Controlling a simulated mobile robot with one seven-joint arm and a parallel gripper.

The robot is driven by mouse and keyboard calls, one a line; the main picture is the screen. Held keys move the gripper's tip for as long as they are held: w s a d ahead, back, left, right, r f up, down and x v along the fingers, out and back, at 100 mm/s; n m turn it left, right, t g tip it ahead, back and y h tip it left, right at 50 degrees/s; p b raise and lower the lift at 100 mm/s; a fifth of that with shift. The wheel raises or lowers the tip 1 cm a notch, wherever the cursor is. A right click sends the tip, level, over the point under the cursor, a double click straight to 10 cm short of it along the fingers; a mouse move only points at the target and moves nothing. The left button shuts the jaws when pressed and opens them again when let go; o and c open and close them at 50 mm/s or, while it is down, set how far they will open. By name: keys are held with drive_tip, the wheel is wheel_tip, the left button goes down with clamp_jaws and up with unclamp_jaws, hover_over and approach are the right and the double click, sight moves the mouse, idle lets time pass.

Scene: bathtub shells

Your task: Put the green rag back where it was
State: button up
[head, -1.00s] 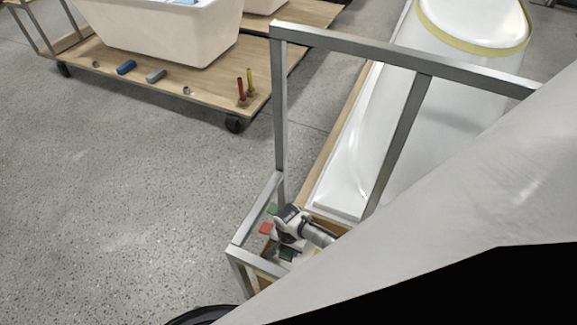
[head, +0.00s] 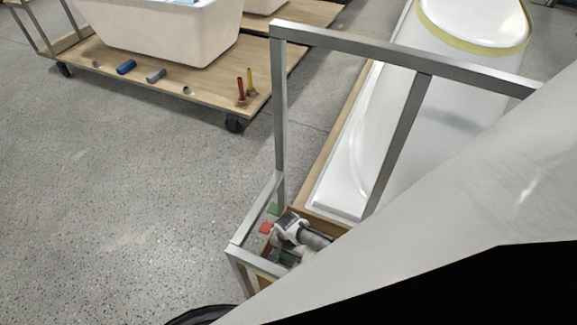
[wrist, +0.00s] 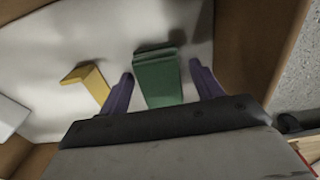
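The green rag (wrist: 158,80) looks like a folded green block in the wrist view. It lies on or just above a pale surface inside a wooden-sided box. My gripper (wrist: 160,69) has two purple fingers, one on each side of the rag. The fingers are apart, with a gap showing between each finger and the rag. In the head view, my wrist is low over the near end of the wooden cart, and the fingers are mostly hidden. Two green pieces show there, one behind my wrist (head: 273,208) and one in front (head: 287,257); I cannot tell which is the rag.
A yellow angled piece (wrist: 88,80) lies left of the fingers. A white object (wrist: 11,116) is at the left edge. The wooden box wall (wrist: 262,45) rises close on the right. A red piece (head: 265,228) and grey metal frame bars (head: 279,115) stand near my wrist.

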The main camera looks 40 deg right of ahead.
drive_tip(key=shift+r, duration=0.1)
wheel_tip(320, 180, up, 12)
idle(0.6)
